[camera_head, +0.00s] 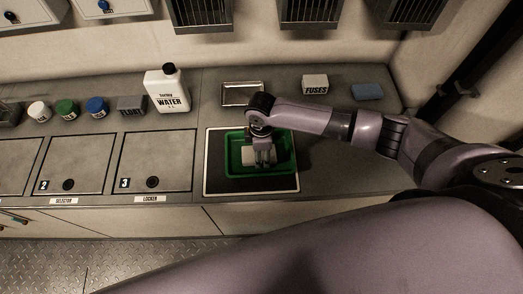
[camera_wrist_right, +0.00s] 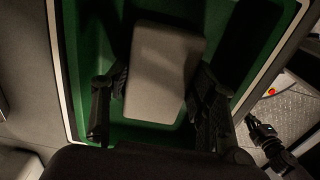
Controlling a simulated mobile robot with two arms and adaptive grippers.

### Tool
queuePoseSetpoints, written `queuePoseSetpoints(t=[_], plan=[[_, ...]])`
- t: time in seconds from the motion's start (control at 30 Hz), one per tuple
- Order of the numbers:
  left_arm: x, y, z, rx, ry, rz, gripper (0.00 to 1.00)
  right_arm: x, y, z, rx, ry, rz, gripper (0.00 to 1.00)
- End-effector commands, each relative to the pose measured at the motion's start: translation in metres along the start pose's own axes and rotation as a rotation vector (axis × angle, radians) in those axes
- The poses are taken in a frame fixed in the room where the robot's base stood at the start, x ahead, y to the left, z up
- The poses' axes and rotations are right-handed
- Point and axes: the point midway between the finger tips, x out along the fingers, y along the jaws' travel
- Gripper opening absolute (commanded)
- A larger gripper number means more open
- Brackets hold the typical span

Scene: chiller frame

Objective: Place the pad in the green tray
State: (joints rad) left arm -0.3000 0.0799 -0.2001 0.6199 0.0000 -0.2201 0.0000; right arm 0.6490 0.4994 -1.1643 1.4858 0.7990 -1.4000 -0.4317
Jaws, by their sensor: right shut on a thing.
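A pale grey block-like pad (camera_wrist_right: 165,70) is between the fingers of my right gripper (camera_wrist_right: 160,100), which is shut on it. In the head view, the right gripper (camera_head: 264,155) points down inside the green tray (camera_head: 283,145), and the pad (camera_head: 248,157) shows beside its fingers. The green tray's floor and walls also show around the pad in the wrist view (camera_wrist_right: 82,75). Whether the pad touches the tray floor I cannot tell. A dark gripper-like part, probably my left gripper (camera_wrist_right: 265,135), shows small over the floor in the wrist view; its jaws are unclear.
The green tray sits on a dark, pale-edged panel (camera_head: 212,180) in the counter. A metal tray (camera_head: 240,94), a white FUSES box (camera_head: 315,84) and a blue block (camera_head: 368,92) lie behind. A WATER jug (camera_head: 168,92), a FLOAT block (camera_head: 131,105) and several small jars (camera_head: 67,110) stand left.

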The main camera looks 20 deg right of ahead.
Motion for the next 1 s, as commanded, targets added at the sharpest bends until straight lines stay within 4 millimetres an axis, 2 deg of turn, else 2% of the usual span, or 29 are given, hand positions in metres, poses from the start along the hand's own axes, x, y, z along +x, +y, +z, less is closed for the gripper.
queuePoseSetpoints(t=[0.03,0.07,0.33,0.63,0.73,0.87,1.0], plan=[[0.001,0.000,0.000,0.000,0.000,0.000,0.00,0.002,0.000,0.000,0.000,0.000,-0.001,0.27],[0.000,0.000,0.000,0.000,0.000,0.000,0.00,0.002,0.000,0.000,0.000,0.000,0.000,0.55],[0.000,0.000,0.000,0.000,0.000,0.000,0.00,0.001,0.000,0.000,0.000,0.000,0.000,0.73],[0.000,0.000,0.000,0.000,0.000,0.000,0.00,0.000,0.000,0.000,0.000,0.000,0.000,0.73],[-0.001,0.000,0.000,0.000,0.000,0.000,0.00,-0.005,0.000,0.000,-0.001,0.001,0.001,0.73],[-0.001,0.000,0.000,0.000,0.000,0.000,0.00,-0.025,0.001,-0.001,-0.002,0.002,0.003,0.73],[-0.001,0.000,0.000,0.000,0.000,0.000,0.00,-0.055,0.001,0.000,-0.002,0.002,0.003,0.73]])
